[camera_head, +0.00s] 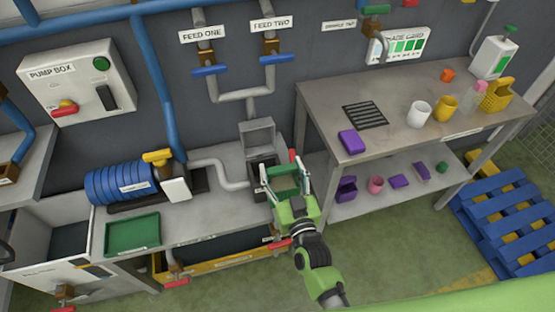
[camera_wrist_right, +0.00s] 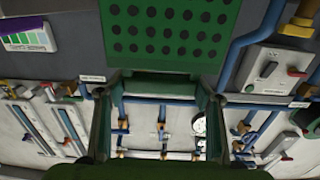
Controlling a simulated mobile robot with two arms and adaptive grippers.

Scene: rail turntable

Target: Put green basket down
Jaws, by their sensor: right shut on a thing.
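The green basket (camera_head: 284,179) is between the fingers of my right gripper (camera_head: 285,184), which is shut on it. In the head view it appears in front of the right end of the pump bench; how far it is above the bench is hard to tell. In the right wrist view the basket's perforated green wall (camera_wrist_right: 170,30) fills the top middle, with its dark green frame below. The gripper and arm hide part of the basket in the head view. My left gripper is not in view.
A green tray (camera_head: 131,234) lies on the bench beside the blue pump (camera_head: 120,184). A grey box with a raised lid (camera_head: 257,137) stands behind the gripper. The metal table (camera_head: 390,135) at right holds cups, a purple block and a black grate. Blue pallets (camera_head: 510,220) lie at far right.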

